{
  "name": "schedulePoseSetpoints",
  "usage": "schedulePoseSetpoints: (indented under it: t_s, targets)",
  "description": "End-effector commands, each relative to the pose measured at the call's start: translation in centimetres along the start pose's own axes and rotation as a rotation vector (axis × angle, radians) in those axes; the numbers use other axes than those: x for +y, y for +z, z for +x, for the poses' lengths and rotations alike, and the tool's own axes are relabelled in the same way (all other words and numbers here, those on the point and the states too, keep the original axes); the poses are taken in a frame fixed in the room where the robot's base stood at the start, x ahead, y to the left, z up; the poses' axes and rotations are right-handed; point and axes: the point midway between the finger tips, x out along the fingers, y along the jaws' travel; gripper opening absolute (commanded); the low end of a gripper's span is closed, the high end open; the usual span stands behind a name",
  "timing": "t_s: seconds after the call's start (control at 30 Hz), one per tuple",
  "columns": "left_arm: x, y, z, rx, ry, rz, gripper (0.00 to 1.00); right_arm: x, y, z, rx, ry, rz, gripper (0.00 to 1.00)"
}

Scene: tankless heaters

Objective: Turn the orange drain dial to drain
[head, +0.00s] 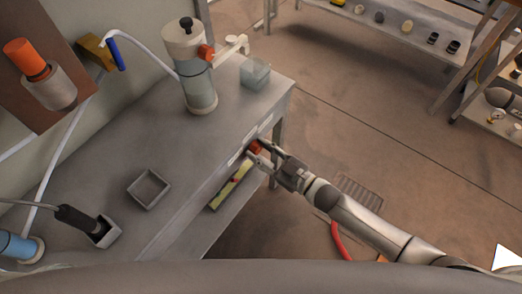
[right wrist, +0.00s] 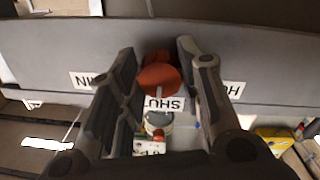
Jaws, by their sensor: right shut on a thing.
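The orange drain dial (head: 256,147) is on the front face of the grey bench (head: 215,135). In the right wrist view the dial (right wrist: 158,78) shows a pale mark pointing down towards a label reading "SHU" (right wrist: 164,103), whose end is partly covered. A label ending in "IN" (right wrist: 92,81) is to the left and one starting "HO" (right wrist: 234,89) to the right, both partly hidden by my fingers. My right gripper (head: 262,152) is shut on the dial, one finger on each side, also in the right wrist view (right wrist: 157,60). My left gripper is not in view.
On the bench stand a white and grey canister (head: 195,75), a clear box (head: 254,72) and an empty grey tray (head: 149,189). A yellow item (head: 232,185) lies on the shelf below the dial. Floor is open to the right; a red curved item (head: 340,241) lies near my arm.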

Motion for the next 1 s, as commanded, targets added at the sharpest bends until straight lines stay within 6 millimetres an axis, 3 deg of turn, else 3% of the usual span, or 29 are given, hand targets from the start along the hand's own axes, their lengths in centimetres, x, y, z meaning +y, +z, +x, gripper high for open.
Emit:
schedulePoseSetpoints:
  t_s: [0.37, 1.0]
  targets:
    - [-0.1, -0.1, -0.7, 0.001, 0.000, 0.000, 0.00, 0.0, -0.2, 0.0, -0.009, -0.004, 0.202, 0.10]
    - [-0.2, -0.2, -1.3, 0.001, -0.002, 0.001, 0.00, -0.2, -0.2, 0.0, -0.037, -0.011, 0.784, 0.10]
